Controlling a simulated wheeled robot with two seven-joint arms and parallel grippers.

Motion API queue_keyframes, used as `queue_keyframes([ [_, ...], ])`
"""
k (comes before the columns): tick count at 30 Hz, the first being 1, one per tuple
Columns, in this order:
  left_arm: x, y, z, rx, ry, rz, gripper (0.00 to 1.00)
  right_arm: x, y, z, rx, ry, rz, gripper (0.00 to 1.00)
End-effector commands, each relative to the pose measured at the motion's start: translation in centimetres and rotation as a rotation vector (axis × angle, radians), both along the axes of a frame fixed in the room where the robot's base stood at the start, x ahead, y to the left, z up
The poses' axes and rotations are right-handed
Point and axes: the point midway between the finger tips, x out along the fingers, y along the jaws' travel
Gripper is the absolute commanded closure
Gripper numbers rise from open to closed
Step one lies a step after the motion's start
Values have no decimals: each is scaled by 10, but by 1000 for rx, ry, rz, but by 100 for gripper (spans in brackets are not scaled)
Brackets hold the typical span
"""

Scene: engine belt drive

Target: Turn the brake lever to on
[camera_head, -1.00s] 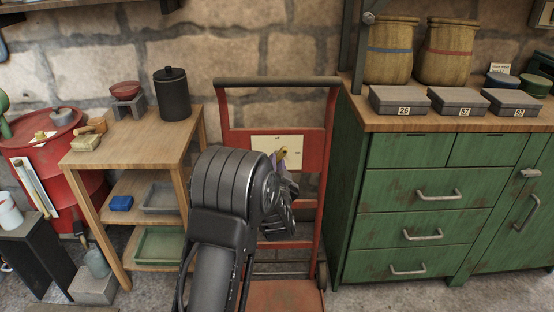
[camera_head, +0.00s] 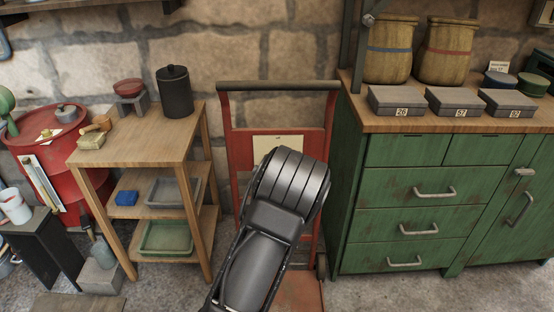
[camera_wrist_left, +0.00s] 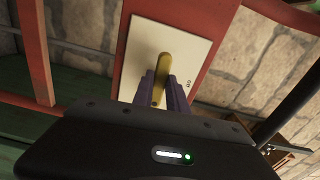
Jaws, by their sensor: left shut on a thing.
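The brake lever (camera_wrist_left: 161,68) is a yellow handle on a pale plate (camera_wrist_left: 185,50) fixed to the red upright frame. In the left wrist view my left gripper (camera_wrist_left: 163,92) is shut on the lever's lower end, with purple fingers on both sides of it. The lever runs roughly up and down in that view, and one small label shows at the plate's right edge. In the head view my left arm hides the lever and the gripper; only the upper part of the plate (camera_head: 278,143) shows. My right gripper is not in view.
The red hand-truck frame (camera_head: 228,125) stands between a wooden shelf table (camera_head: 150,135) on the left and a green cabinet (camera_head: 405,190) on the right. A dark pot (camera_head: 175,93) stands on the table. Stone wall lies behind.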

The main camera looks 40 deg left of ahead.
Motion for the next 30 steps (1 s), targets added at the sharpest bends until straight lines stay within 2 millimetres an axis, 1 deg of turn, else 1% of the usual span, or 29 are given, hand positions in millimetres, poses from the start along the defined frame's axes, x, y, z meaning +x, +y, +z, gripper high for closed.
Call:
queue_keyframes([
  [6, 0, 0, 0, 52, 41, -1, 100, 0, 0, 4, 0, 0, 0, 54],
  [20, 0, 0, 0, 64, 50, -1, 100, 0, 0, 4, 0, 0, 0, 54],
  [21, 0, 0, 0, 64, 50, -1, 79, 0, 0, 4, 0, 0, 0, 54],
  [28, 0, 0, 0, 64, 48, 0, 60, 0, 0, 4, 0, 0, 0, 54],
  [30, 0, 0, 0, 63, 48, 0, 60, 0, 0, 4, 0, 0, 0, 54],
])
